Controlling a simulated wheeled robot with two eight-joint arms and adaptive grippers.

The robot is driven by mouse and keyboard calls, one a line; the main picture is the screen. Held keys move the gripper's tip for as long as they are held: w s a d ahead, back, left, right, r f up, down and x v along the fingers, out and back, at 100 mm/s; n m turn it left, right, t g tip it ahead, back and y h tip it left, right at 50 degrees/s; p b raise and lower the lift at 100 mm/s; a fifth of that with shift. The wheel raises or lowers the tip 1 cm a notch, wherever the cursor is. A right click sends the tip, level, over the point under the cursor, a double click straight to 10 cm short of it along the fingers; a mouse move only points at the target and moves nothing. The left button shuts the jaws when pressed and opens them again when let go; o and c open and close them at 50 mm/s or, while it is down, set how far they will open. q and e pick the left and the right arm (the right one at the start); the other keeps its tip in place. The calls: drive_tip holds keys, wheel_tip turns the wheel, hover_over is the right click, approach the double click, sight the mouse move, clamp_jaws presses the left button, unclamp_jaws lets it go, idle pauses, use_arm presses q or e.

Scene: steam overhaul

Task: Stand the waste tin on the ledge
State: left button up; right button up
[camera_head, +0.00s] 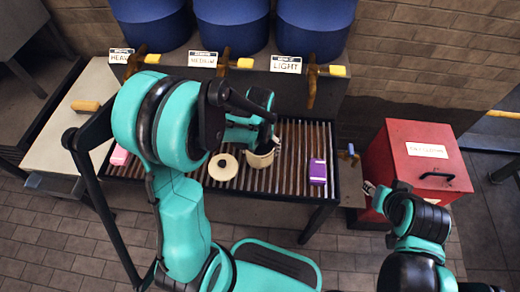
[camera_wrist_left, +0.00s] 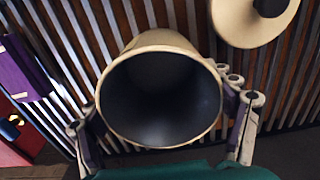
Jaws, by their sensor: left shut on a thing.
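A cream, round, open tin (camera_head: 261,158) with a dark inside is at the slatted rack, below my left gripper (camera_head: 268,135). In the left wrist view the tin (camera_wrist_left: 160,45) lies between the fingers of my left gripper (camera_wrist_left: 163,112), which is shut on it. Its mouth faces the camera and looks empty. I cannot tell whether its base touches the slats. A cream lid with a black knob (camera_head: 222,167) lies on the slats beside it. My right gripper (camera_head: 372,193) is by the red box's front left; its jaw opening is unclear. I cannot make out which surface is the ledge.
The slatted rack (camera_head: 290,184) also bears a purple pack (camera_head: 317,172) and a pink block (camera_head: 120,156). Blue drums (camera_head: 231,22) with brass taps stand behind. A red lidded box (camera_head: 400,165) stands at right. A pale side table (camera_head: 60,143) at left holds a tan roll (camera_head: 86,106).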

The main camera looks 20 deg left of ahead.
use_arm(q)
drive_tip(key=shift+f, duration=0.25)
drive_tip(key=o, duration=1.2)
drive_tip(key=shift+r, duration=0.1)
